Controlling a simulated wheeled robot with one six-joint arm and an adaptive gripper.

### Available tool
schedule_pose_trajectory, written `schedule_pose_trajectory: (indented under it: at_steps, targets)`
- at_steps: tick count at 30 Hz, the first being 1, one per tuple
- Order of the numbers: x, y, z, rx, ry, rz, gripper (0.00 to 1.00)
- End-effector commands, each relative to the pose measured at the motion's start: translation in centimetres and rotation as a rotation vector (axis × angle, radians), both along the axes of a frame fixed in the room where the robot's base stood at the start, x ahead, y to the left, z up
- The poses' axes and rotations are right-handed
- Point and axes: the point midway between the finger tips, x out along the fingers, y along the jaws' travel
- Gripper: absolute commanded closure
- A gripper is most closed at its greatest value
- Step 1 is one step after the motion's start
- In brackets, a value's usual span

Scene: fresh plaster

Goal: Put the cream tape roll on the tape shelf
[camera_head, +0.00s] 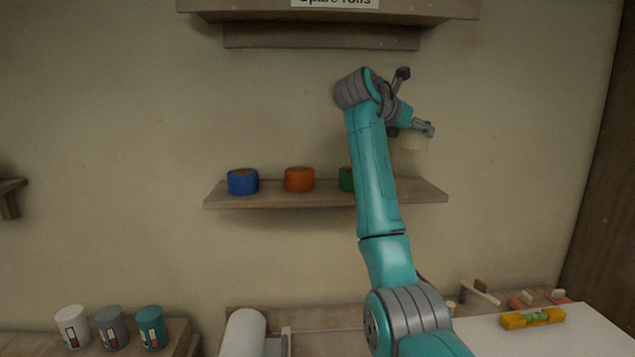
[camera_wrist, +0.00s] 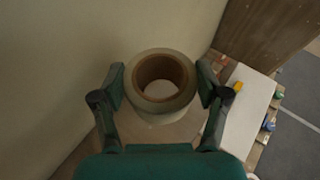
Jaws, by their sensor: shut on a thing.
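My gripper (camera_wrist: 162,92) is shut on the cream tape roll (camera_wrist: 160,115), with one finger on each side of it in the wrist view. In the head view the cream roll (camera_head: 413,142) hangs under my gripper (camera_head: 428,130), above the right end of the tape shelf (camera_head: 290,202) and clear of its board. On the shelf stand a blue roll (camera_head: 243,182), an orange roll (camera_head: 299,179) and a green roll (camera_head: 346,179). My arm partly hides the green roll and the shelf beside it. The shelf's right end looks bare.
An upper shelf (camera_head: 450,10) labelled "Spare rolls" is above. Below are several paint cups, including a teal one (camera_head: 151,328), a white paper roll (camera_head: 244,332), and a yellow level (camera_head: 532,318) on a white surface. A dark wooden post (camera_head: 605,180) stands at right.

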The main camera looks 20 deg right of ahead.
Motion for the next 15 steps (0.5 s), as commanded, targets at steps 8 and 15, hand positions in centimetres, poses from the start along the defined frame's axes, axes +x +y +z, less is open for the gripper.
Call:
schedule_pose_trajectory:
  at_steps: [8,15]
  targets:
    - [0.0,0.0,-3.3,0.000,0.002,-0.001,0.61]
    - [0.0,0.0,-6.1,0.000,0.000,0.000,0.61]
